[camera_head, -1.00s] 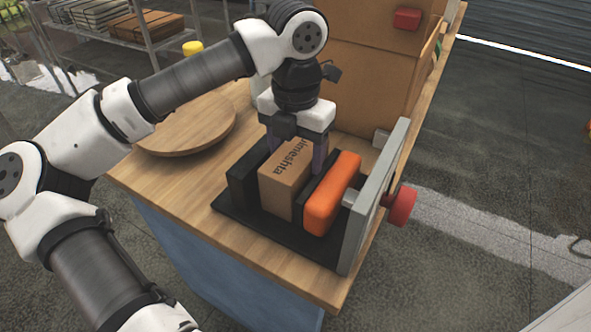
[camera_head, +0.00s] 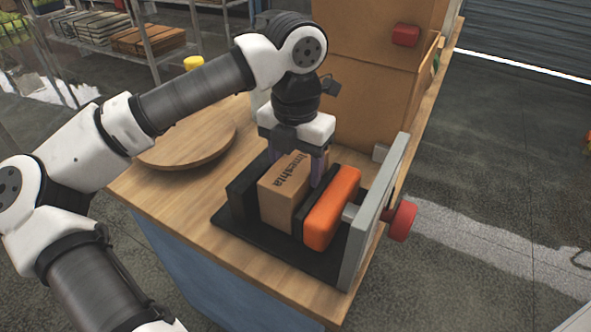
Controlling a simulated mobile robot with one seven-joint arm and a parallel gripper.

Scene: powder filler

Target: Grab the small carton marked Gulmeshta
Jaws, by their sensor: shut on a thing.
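The small brown carton (camera_head: 284,197) stands on a black base between a black block on its left and an orange padded bar on its right.
The fixture's black base (camera_head: 259,240), orange bar (camera_head: 333,208), grey upright plate (camera_head: 369,215) and red knob (camera_head: 402,221) crowd the carton. A round wooden board (camera_head: 190,146) lies to the left. Large cardboard boxes (camera_head: 366,95) stand behind.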

